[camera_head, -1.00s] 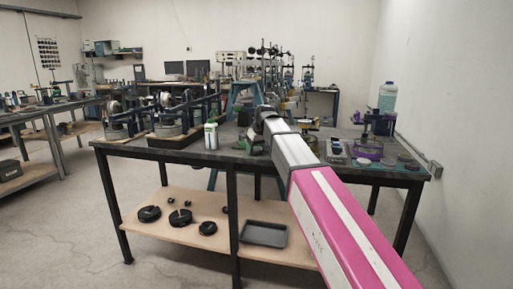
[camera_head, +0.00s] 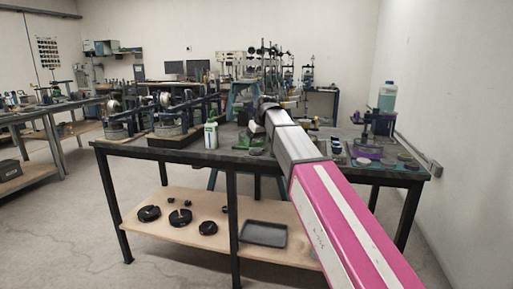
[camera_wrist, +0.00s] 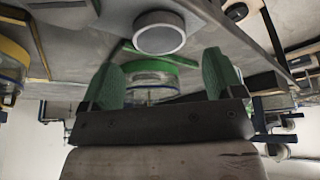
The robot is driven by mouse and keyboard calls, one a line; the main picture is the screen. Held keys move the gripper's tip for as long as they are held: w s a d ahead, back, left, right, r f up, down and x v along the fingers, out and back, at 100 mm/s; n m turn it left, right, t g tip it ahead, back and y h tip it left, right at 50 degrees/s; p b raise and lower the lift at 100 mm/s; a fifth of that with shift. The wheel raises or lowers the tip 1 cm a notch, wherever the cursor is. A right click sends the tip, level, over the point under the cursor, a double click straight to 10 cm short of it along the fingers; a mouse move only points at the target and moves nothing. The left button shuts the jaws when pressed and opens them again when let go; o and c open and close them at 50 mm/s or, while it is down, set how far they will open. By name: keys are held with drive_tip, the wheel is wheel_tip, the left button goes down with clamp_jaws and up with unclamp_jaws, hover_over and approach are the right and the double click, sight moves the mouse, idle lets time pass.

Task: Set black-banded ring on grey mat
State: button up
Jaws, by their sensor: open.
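My gripper (camera_wrist: 168,65) has two green fingers, spread apart with nothing clamped between them in the wrist view. A clear ring with a green band (camera_wrist: 155,65) shows beyond and between the fingers; I cannot tell its distance. Part of a yellow-banded ring (camera_wrist: 12,62) is at the left edge. I cannot make out the black-banded ring or the grey mat for certain in either view. In the head view my arm reaches over the workbench (camera_head: 190,152) and hides part of its top.
Balance-like devices (camera_head: 172,128) and a white-green bottle (camera_head: 211,135) stand left of my arm. A purple stand (camera_head: 378,125), a bluish bottle (camera_head: 387,97) and flat discs (camera_head: 405,156) are at the right. A dark tray (camera_head: 264,233) lies on the lower shelf.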

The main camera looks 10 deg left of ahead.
drive_tip(key=v, duration=0.9)
drive_tip(key=shift+s, duration=0.1)
